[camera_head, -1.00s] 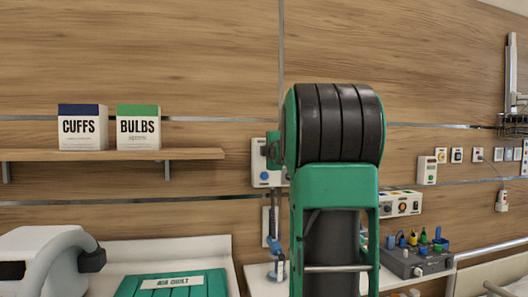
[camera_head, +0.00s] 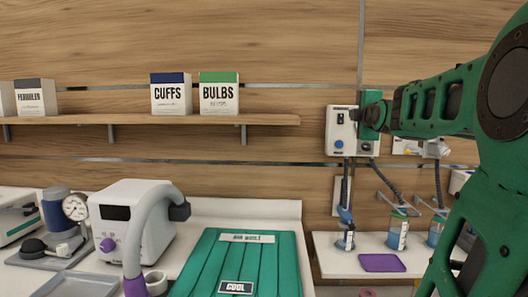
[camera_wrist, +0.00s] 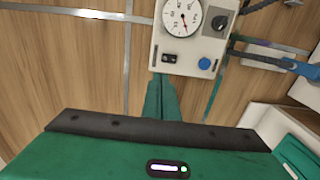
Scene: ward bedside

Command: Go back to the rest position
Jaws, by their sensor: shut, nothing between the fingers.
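My gripper (camera_wrist: 162,82) shows in the wrist view as two green fingers pressed together with nothing between them. The fingertips lie just below a white wall unit (camera_wrist: 193,62) with a round dial, a black knob and a blue button. I cannot tell whether they touch it. In the head view my green arm reaches in from the right, and its hand end is in front of the right side of the white wall unit (camera_head: 339,131). The fingers are hard to make out there.
A shelf (camera_head: 270,119) holds boxes marked CUFFS (camera_head: 171,96) and BULBS (camera_head: 219,95). Below are a teal quilt (camera_head: 205,262), a white machine with a curved hose (camera_head: 125,205) and a gauge (camera_head: 75,207). A right-hand counter (camera_head: 335,262) holds bottles and a purple pad (camera_head: 382,263).

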